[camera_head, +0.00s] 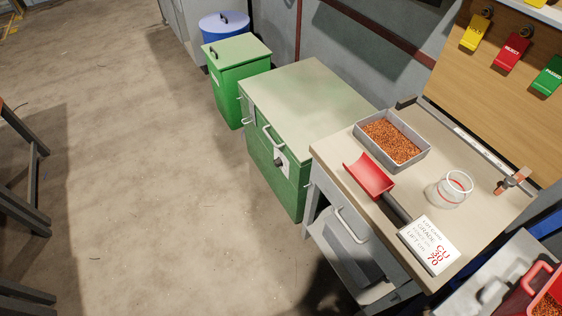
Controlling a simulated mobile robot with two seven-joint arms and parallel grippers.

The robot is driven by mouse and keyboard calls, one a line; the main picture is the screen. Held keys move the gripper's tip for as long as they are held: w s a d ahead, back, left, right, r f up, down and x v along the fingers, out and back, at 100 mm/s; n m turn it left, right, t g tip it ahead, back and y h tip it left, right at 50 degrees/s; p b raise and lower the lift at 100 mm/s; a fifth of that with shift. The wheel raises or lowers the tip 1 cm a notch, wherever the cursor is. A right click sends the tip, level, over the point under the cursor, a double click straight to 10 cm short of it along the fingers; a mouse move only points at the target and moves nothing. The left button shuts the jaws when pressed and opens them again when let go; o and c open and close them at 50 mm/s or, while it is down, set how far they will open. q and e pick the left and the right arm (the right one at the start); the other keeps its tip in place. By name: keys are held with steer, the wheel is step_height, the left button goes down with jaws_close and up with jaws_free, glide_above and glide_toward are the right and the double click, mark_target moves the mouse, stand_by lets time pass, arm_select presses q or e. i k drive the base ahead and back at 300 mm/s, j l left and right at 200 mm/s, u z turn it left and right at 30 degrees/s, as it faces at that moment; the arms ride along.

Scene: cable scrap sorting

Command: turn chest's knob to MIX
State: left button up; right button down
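The green chest (262,165) with a pale top stands on the floor in the middle of the view, left of the workbench. On its front face, a small dark knob (279,162) sits on a white plate below a pale bar handle (270,139). The plate's markings are too small to read, so I cannot tell which setting the knob points to. Neither of my grippers is in view, and nothing visible touches the chest.
The workbench (336,163) holds a grey tray (427,155) of copper granules, a red scoop (369,177), a glass jar (451,190) and a white sign (429,244). A green bin (229,89) and blue drum (221,25) stand behind the chest. Floor left of it is clear.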

mark_target(277, 163)
steer(key=i+j+z, duration=0.15)
steer(key=z, duration=0.2)
steer(key=i+j+z, duration=0.1)
steer(key=z, duration=0.3)
steer(key=j+z, duration=0.35)
